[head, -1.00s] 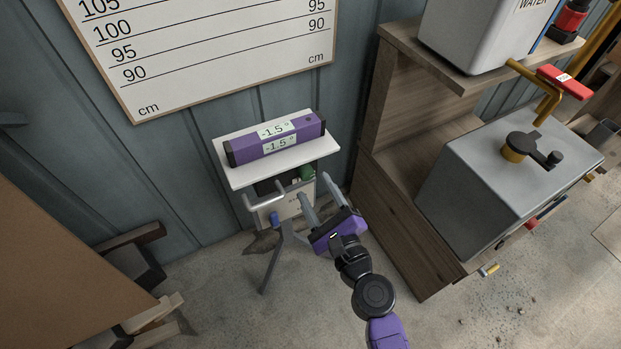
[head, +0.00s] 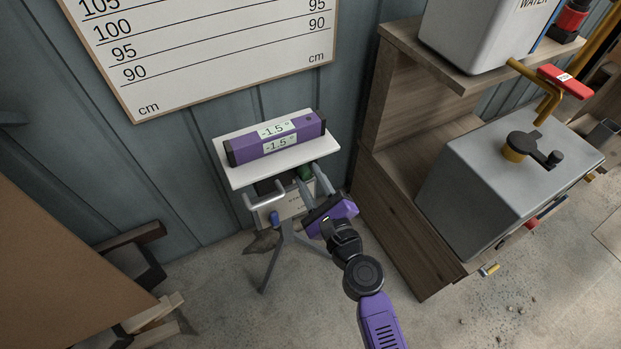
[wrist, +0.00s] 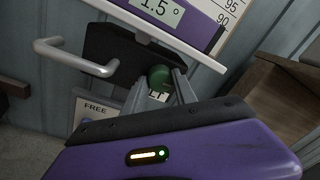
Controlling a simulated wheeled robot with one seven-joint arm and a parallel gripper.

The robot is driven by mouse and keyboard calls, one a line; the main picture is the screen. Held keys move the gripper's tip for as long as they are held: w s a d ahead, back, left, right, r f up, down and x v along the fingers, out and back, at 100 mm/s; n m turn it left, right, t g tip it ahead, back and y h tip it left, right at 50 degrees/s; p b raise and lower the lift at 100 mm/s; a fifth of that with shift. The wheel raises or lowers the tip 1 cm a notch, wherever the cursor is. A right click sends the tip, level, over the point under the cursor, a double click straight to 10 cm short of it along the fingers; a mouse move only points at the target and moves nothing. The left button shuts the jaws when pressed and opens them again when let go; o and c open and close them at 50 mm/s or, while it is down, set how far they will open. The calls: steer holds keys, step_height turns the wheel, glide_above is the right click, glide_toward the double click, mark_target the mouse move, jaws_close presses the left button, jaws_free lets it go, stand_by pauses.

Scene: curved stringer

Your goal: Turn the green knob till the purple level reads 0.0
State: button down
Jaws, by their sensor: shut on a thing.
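The purple level (head: 240,153) lies on a white plate (head: 238,179). Its displays read -1.5°; part of the reading also shows on the level in the wrist view (wrist: 200,12). The green knob (head: 305,172) sits under the plate's right part. In the wrist view the green knob (wrist: 159,77) is between the fingers of my gripper (wrist: 158,88). My gripper (head: 302,187) reaches in from the lower right and is shut on the green knob. The knob's lower part is partly hidden by the fingers.
A grey handle (head: 268,200) and a blue knob (head: 274,218) are left of my gripper. A panel marked FREE (wrist: 92,108) is near it. A wooden shelf unit (head: 395,225) stands close on the right, with a grey box (head: 480,190) on it.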

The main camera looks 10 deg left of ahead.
steer(key=shift+f+n, duration=0.1)
steer(key=shift+n, duration=0.2)
steer(key=n+b, duration=0.2)
steer(key=shift+f+n+b, duration=0.15)
steer(key=shift+n+b, duration=0.15)
steer(key=n+b, duration=0.2)
steer(key=n, duration=0.1)
steer(key=shift+n+b, duration=0.3)
steer(key=shift+b, duration=0.1)
steer(key=n+b, duration=0.3)
steer(key=n, duration=0.1)
steer(key=shift+n+y+b, duration=0.4)
steer(key=shift+n+b, duration=1.5)
steer(key=shift+n, duration=0.4)
steer(key=c, duration=1)
jaws_free()
